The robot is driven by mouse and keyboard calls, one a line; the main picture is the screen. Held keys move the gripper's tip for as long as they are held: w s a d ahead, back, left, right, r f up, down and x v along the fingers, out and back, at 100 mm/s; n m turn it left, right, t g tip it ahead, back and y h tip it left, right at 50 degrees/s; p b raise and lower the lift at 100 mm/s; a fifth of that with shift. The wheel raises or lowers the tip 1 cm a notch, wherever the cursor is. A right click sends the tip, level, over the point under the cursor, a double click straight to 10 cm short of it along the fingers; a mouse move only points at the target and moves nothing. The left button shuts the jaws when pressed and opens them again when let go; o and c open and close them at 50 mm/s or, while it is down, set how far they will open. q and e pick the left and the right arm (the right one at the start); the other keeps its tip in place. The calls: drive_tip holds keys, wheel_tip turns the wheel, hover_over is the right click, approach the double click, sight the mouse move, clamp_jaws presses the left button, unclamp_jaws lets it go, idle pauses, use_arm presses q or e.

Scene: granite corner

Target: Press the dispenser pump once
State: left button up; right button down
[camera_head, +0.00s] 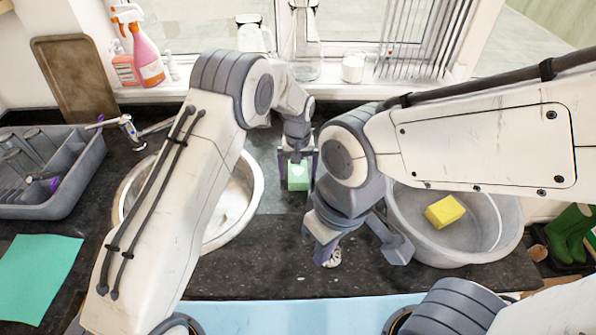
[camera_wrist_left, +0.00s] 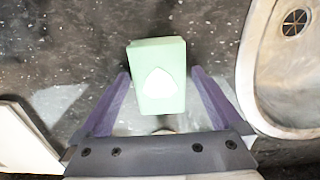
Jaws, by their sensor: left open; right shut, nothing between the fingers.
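A light green box-shaped object (camera_head: 298,183) with a white mark, likely the dispenser, stands on the dark counter right of the sink. In the left wrist view the green object (camera_wrist_left: 142,95) lies between the finger lines. A small pale part shows below it, too unclear to name as a pump. My left gripper (camera_head: 298,167) is open and points down over the green object, a finger on either side; it also shows in the left wrist view (camera_wrist_left: 160,98). My right gripper (camera_head: 325,252) is shut and empty, low over the front counter, beside a small, partly hidden white object (camera_head: 333,259).
A round metal sink (camera_head: 254,200) is left of the green object. A grey tub (camera_head: 480,250) with a yellow sponge (camera_head: 444,211) stands at right. A grey rack (camera_head: 60,205), green cloth (camera_head: 38,272) and brown board (camera_head: 75,75) are at left. Spray bottles (camera_head: 147,60) stand on the sill.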

sight(296, 171)
use_arm(q)
wheel_tip(296, 171, up, 10)
drive_tip(key=shift+f+b, duration=0.25)
drive_tip(key=shift+b, duration=1)
drive_tip(key=shift+r, duration=0.45)
drive_tip(key=s+a+r+t, duration=0.1)
drive_tip(key=s+a+t, duration=0.2)
drive_tip(key=s+a, duration=1.7)
drive_tip(key=s+d+r+m+g, duration=0.1)
drive_tip(key=s+d+r+m, duration=0.2)
drive_tip(key=s+d, duration=0.3)
drive_tip(key=s+d+r+m+g+h, duration=0.1)
drive_tip(key=s+d+r+m+g, duration=0.1)
drive_tip(key=s+d, duration=0.5)
drive_tip(key=shift+s+d+r+m, duration=0.2)
drive_tip(key=shift+s+r+m, duration=0.4)
drive_tip(key=shift+m, duration=0.6)
